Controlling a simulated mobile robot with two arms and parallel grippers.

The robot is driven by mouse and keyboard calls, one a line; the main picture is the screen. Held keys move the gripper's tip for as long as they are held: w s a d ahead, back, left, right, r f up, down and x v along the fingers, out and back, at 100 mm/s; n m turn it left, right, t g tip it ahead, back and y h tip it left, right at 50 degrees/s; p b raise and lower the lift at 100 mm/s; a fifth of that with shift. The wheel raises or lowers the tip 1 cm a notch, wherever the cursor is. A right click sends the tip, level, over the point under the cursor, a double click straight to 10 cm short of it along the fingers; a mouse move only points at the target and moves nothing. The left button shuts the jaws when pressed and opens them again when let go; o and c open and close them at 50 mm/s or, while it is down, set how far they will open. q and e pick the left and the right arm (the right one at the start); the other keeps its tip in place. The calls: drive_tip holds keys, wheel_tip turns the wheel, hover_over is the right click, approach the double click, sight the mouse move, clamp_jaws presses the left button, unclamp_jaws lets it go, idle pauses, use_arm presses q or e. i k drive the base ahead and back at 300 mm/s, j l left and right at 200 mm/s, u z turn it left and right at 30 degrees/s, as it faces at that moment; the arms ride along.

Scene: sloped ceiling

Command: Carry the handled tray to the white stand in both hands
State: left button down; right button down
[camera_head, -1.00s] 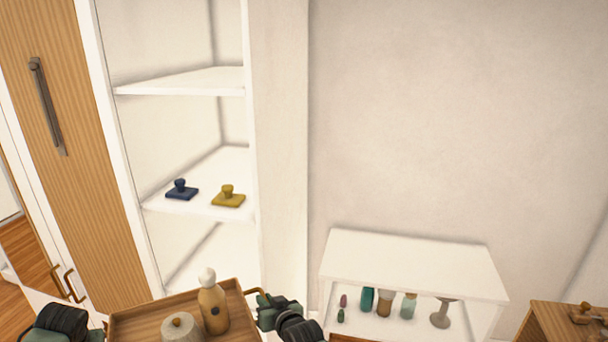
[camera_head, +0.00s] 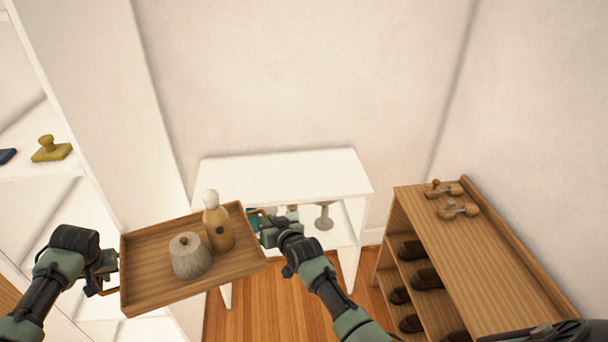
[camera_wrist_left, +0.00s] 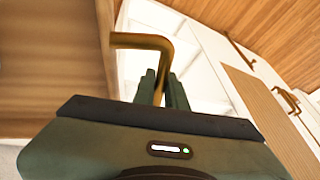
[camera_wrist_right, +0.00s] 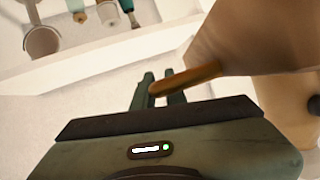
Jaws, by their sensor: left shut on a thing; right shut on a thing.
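The wooden handled tray (camera_head: 160,289) is held up in front of me in the head view, tilted in the picture. A bottle with a white round cap (camera_head: 218,228) and a grey ribbed jar (camera_head: 189,257) stand on it. My left gripper (camera_head: 108,271) is shut on the tray's left brass handle, which shows in the left wrist view (camera_wrist_left: 150,43). My right gripper (camera_head: 258,222) is shut on the right handle, seen in the right wrist view (camera_wrist_right: 186,79). The white stand (camera_head: 285,175) is beyond the tray, against the wall, its top bare.
Bottles and a grey goblet (camera_head: 324,217) sit on the stand's lower shelf. A wooden shoe rack (camera_head: 470,250) with wooden pieces on top stands at right. White shelves with a yellow stamp-like object (camera_head: 51,149) are at left. Wooden floor shows between stand and rack.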

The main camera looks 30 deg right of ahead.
sight(281, 174)
drive_tip(key=i+l+z, duration=0.3)
drive_tip(key=i, duration=0.15)
drive_tip(key=i+l+z, duration=0.15)
drive_tip(key=i, duration=0.35)
drive_tip(key=i+l+z, duration=0.15)
drive_tip(key=i, duration=0.3)
